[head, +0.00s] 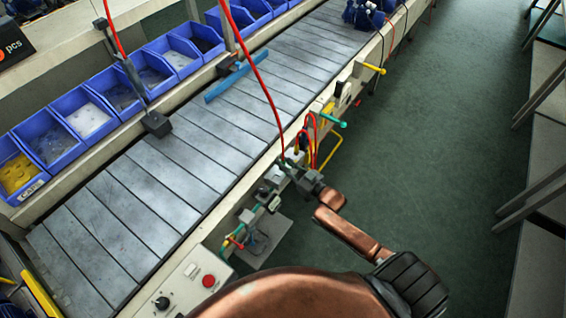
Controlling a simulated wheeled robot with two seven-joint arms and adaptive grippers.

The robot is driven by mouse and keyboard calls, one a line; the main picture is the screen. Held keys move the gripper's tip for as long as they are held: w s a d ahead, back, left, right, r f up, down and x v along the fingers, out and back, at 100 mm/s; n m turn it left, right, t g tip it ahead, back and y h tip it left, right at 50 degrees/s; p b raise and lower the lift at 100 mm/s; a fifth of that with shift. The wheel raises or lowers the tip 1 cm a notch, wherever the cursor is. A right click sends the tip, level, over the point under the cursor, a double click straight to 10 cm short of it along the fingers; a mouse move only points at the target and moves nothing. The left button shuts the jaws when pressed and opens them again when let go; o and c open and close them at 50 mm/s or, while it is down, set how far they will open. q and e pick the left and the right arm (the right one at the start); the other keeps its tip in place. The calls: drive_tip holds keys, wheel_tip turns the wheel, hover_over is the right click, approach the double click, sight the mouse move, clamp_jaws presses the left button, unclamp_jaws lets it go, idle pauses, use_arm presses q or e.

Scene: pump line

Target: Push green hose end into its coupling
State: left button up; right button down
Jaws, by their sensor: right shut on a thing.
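My right gripper (287,166) is at the side rail of the conveyor, at the middle of the head view. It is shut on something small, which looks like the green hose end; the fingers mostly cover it. A pale grey fitting block (272,177) sits on the rail right beside the fingers. I cannot tell which fitting is the green coupling, or whether the hose end touches it. My left gripper is out of view.
A red hose (262,85) hangs down close to the gripper. Red and yellow hoses (308,140) and a teal-tipped handle (332,120) stick out from the rail just above. A control box (190,280) with a red button is below.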

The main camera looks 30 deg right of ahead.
drive_tip(key=shift+f, duration=0.1)
drive_tip(key=c, duration=1.8)
unclamp_jaws()
drive_tip(key=shift+o, duration=0.3)
drive_tip(key=shift+s, duration=0.15)
drive_tip(key=shift+s+d+p, duration=0.15)
drive_tip(key=shift+s+p, duration=0.2)
drive_tip(key=shift+s, duration=0.15)
drive_tip(key=p+v, duration=0.2)
drive_tip(key=v, duration=0.3)
drive_tip(key=shift+s, duration=0.4)
